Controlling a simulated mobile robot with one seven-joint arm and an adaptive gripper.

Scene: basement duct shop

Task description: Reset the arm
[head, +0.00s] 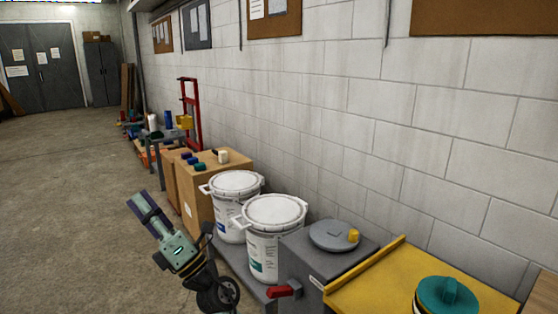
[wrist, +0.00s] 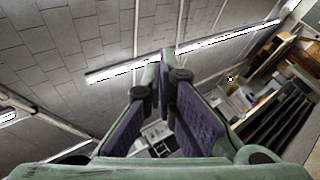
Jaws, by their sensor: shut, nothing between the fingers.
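My gripper (head: 137,199) is raised at the lower left of the head view, with its purple-padded fingers pointing up and left over the concrete floor. In the wrist view my gripper (wrist: 167,62) has its two fingers meeting at the tips, shut with nothing between them. My gripper appears apart from the buckets and boxes to its right.
Two white lidded buckets (head: 274,213) (head: 236,184) stand right of my arm. A cardboard box (head: 205,205), a grey box (head: 315,262) and a yellow-topped surface (head: 385,283) line the block wall. The floor (head: 70,200) at left is clear.

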